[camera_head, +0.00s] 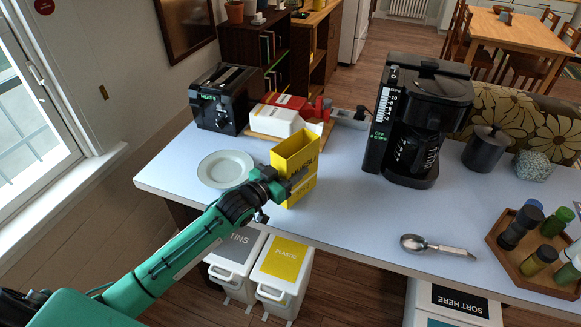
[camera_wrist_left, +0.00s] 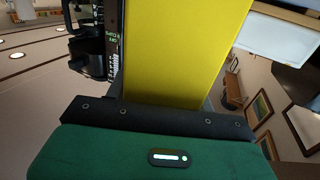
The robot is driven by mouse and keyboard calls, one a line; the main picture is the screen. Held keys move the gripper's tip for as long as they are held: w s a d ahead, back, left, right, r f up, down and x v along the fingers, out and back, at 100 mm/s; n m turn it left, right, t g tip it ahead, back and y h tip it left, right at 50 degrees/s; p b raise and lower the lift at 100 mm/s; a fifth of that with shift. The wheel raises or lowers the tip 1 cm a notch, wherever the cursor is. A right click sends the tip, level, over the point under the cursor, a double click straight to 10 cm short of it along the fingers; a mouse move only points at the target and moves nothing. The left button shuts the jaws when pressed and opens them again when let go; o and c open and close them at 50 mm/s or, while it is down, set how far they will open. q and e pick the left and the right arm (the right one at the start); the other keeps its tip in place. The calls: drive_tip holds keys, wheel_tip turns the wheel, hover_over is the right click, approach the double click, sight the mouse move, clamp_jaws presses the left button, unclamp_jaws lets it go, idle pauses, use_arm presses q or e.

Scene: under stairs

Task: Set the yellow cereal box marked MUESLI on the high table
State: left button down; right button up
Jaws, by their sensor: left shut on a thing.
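The yellow cereal box marked MUESLI (camera_head: 297,165) is upright, with its top open, over the front left part of the high table with the pale blue top (camera_head: 335,215). My left gripper (camera_head: 290,186) is shut on the box's lower part, coming from the front left. The gripper covers part of the box's near face, and I cannot tell whether its base touches the table. In the left wrist view the yellow box (camera_wrist_left: 185,50) fills the middle, right in front of the gripper. My right gripper is not in view.
A white plate (camera_head: 226,168) lies left of the box. A metal scoop (camera_head: 437,246) and a wooden tray of jars (camera_head: 507,254) are at right. The table between box and scoop is clear.

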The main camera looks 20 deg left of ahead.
use_arm(q)
drive_tip(key=shift+f, duration=0.2)
drive_tip(key=shift+f, duration=0.15)
drive_tip(key=c, duration=0.5)
unclamp_jaws()
drive_tip(key=shift+r, duration=0.2)
drive_tip(key=shift+b+v, duration=1.35)
drive_tip(key=shift+v, duration=4.65)
